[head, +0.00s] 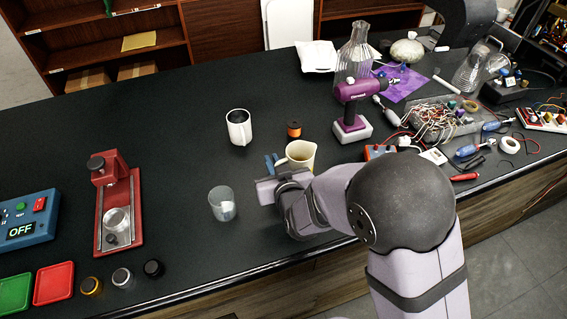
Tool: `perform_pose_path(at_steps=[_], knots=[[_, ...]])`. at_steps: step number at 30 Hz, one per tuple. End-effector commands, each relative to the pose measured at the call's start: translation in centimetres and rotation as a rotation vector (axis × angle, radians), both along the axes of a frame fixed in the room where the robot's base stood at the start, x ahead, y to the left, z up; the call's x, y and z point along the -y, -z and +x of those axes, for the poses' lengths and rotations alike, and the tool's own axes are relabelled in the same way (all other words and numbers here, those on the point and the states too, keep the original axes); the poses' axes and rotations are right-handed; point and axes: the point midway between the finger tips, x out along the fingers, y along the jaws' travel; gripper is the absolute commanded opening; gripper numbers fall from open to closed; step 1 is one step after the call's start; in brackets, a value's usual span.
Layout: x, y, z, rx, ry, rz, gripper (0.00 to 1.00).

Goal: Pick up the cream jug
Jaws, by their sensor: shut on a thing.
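The cream jug (301,153) stands upright on the black worktop near the middle of the head view, its inside showing pale brown. My gripper (275,162) is at the jug's left side, with blue fingertips against or very near its wall. It is shut on the jug, though my wrist hides the lower part of the jug and much of the contact. I cannot tell whether the jug's base touches the worktop.
A white mug (239,128) and a clear glass cup (222,204) stand left of my gripper. An orange spool (294,129) sits just behind the jug. A purple drill (352,110) stands to the right, beside tangled wires (437,120). The worktop behind the mug is clear.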

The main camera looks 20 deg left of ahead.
Motion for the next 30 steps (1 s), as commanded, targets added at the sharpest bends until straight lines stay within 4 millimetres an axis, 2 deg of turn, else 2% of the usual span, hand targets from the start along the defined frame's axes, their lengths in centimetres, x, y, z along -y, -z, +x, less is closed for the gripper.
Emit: perform_pose_path(at_steps=[14,30], knots=[[-0.1,-1.6,0.1,0.004,0.0,0.003,0.0],[-0.1,-6.1,0.1,0.004,0.0,0.004,0.0]])
